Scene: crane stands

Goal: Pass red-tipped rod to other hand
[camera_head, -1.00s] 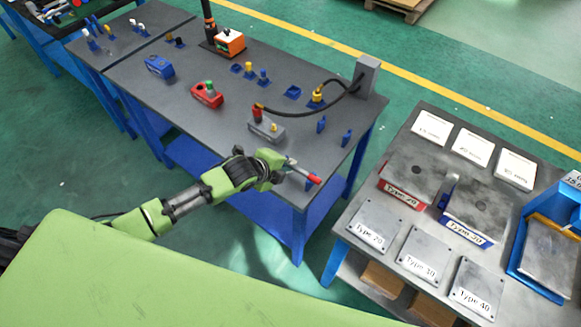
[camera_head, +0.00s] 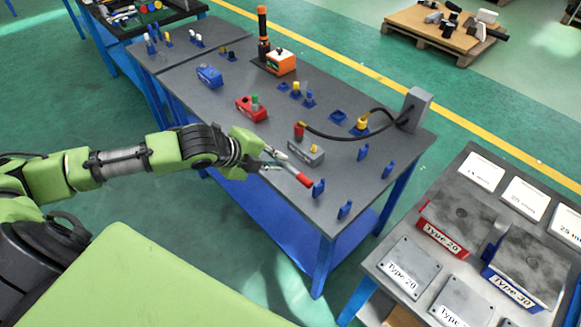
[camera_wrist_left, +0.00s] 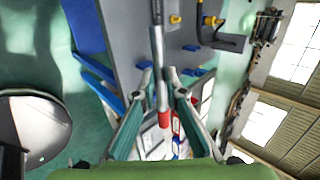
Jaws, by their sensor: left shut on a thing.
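The red-tipped rod (camera_head: 292,170) is thin and grey with a red end. It points right and slightly down in the head view, in front of the dark table top. My left gripper (camera_head: 270,161) is shut on the rod, with the red end sticking out beyond the fingers. In the left wrist view the rod (camera_wrist_left: 157,50) runs between the two fingers (camera_wrist_left: 160,92), with its red end toward the bottom. Whether the rod touches the table cannot be told. My right gripper is not in view.
The dark table (camera_head: 215,107) bears a red block (camera_head: 250,109), a blue block (camera_head: 209,76), a grey block (camera_head: 306,152) and several blue holders. A black cable (camera_head: 345,135) runs to a grey post (camera_head: 413,108). A second table (camera_head: 376,268) with labelled plates stands right.

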